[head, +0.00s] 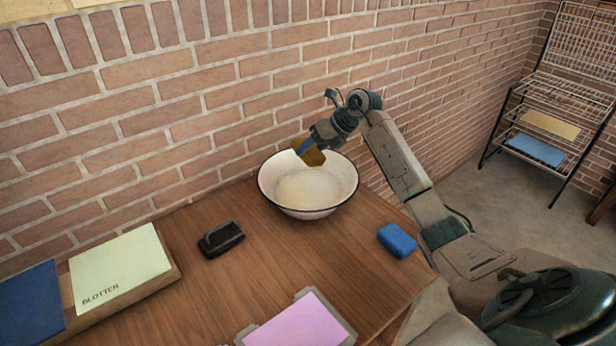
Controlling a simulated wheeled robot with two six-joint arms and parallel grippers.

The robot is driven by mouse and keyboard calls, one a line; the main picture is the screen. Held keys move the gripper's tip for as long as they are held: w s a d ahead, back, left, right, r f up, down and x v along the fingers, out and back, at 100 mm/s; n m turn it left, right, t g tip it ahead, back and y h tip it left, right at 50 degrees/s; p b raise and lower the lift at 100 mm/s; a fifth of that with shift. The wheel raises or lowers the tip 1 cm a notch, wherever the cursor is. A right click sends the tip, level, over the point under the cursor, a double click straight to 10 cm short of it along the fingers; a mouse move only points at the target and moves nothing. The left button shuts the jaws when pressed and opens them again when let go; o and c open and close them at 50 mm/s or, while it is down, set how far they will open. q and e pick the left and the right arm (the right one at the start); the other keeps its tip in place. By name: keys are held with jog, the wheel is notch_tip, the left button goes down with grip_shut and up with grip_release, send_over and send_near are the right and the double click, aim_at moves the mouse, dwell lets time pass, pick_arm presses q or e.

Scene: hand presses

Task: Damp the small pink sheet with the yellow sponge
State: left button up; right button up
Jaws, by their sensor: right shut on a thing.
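The yellow sponge (314,157) is held by my right gripper (308,148), which is shut on it. The gripper holds it over the back part of a white bowl (266,190) with a dark rim. Whether the sponge touches anything inside the bowl cannot be told. The small pink sheet (300,325) lies at the front of the wooden table on a grey support with raised corners, cut off by the bottom edge of the view. My left gripper is not in view.
A blue sponge (397,241) lies at the table's right edge. A dark brush-like block (221,239) lies left of the bowl. A pale sheet marked BLOTTER (120,265) and a blue sheet (30,300) are at left. A wire rack (550,105) stands at far right.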

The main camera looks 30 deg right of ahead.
aim_at(313, 149)
jog(key=shift+r+p, duration=1.15)
jog(key=shift+r, duration=0.85)
